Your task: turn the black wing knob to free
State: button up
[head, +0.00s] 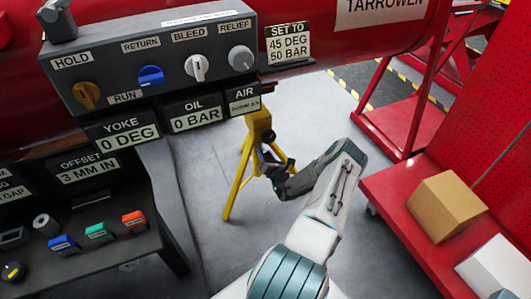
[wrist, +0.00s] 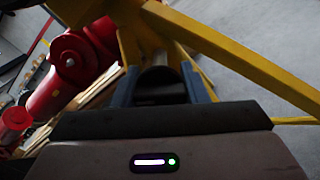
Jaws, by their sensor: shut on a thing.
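The yellow stand (head: 259,128) stands on the floor under the red pipe, its legs spread. My gripper (head: 267,163) is at the upper part of this stand, reaching in from the right. In the wrist view, the two blue fingers of my gripper (wrist: 160,86) are shut on a dark rounded piece, the black wing knob (wrist: 160,78), in front of the yellow stand legs (wrist: 235,45). The knob's wings and any free marking are hidden or too dark to read. In the head view my gripper covers most of the knob.
A grey control panel (head: 120,55) with knobs and signs hangs at the upper left. A dark bench (head: 95,262) with coloured blocks is at the lower left. A red bench (head: 402,217) with a cardboard box (head: 446,206) is at right. Grey floor is clear between.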

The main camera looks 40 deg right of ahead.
jog(key=shift+n, duration=0.6)
jog(key=o, duration=1)
jog(key=p+v, duration=0.3)
jog(key=v, duration=1.1)
jog(key=shift+d+f+p, duration=0.1)
jog(key=shift+p, duration=0.25)
